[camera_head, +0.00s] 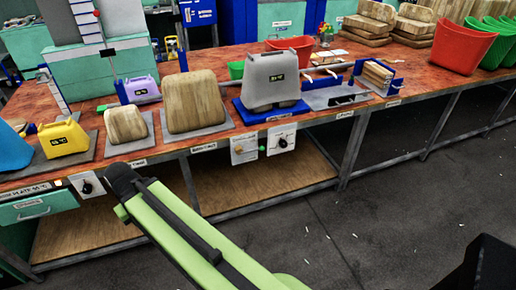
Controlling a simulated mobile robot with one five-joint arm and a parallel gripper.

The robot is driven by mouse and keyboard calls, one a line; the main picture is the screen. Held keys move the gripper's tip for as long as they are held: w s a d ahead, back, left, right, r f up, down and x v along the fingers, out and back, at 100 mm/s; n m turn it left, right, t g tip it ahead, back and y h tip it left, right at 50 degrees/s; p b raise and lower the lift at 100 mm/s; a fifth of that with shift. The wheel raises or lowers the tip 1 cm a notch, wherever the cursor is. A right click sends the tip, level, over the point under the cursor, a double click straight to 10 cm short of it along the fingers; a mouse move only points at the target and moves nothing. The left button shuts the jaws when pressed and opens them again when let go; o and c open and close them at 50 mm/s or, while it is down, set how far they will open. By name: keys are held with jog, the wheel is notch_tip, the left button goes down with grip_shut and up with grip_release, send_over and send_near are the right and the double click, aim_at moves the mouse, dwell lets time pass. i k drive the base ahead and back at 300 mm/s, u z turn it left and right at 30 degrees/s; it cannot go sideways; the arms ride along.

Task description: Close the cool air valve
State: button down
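No part in view is clearly labelled as the cool air valve. A white panel with a black knob (282,139) hangs on the bench front below the grey mould (272,78). A paler panel with small yellow and green buttons (244,148) sits left of it. Another black knob (87,186) is on the bench front at the far left. I cannot make out gripper fingers; a dark shape at bottom right is cut off.
The brown bench (215,62) holds wooden blocks (193,100), a yellow container (62,138), a red bin (460,45) and pipes right of the grey mould. Grey bench legs (352,145) and a wooden lower shelf (265,178) stand below.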

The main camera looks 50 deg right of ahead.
aim_at(261, 147)
jog(key=z, duration=1.5)
jog(key=k, duration=0.85)
jog(key=u, duration=0.05)
jog(key=i, duration=0.85)
jog(key=z, duration=0.05)
